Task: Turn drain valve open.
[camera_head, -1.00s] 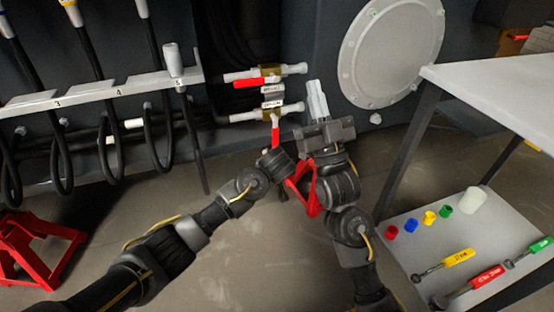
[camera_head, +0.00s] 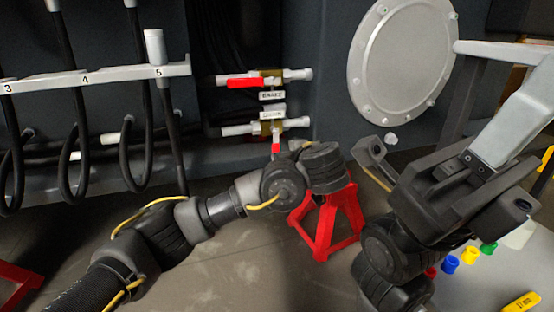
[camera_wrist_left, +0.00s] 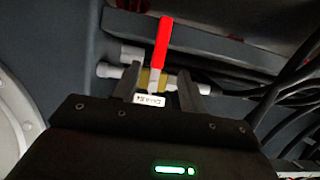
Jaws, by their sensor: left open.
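The drain valve (camera_head: 269,128) is the lower of two brass valves on the dark chassis wall, with a DRAIN label above it. Its red handle (camera_head: 276,143) points down, across the white pipe; my left arm hides its lower end. In the left wrist view the red handle (camera_wrist_left: 161,42) points up and the label is upside down. My left gripper (camera_wrist_left: 158,86) is open, with one finger on each side of the valve body; contact cannot be told. In the head view its fingers are mostly hidden by the wrist. My right gripper (camera_head: 515,115) is shut and empty at the right.
The upper valve (camera_head: 268,80), labelled BRAKE, has its red handle along the pipe. Hoses hang from a numbered rail (camera_head: 105,80) at the left. A red jack stand (camera_head: 325,222) is on the floor. A grey table (camera_head: 500,50) and coloured caps (camera_head: 450,264) are at the right.

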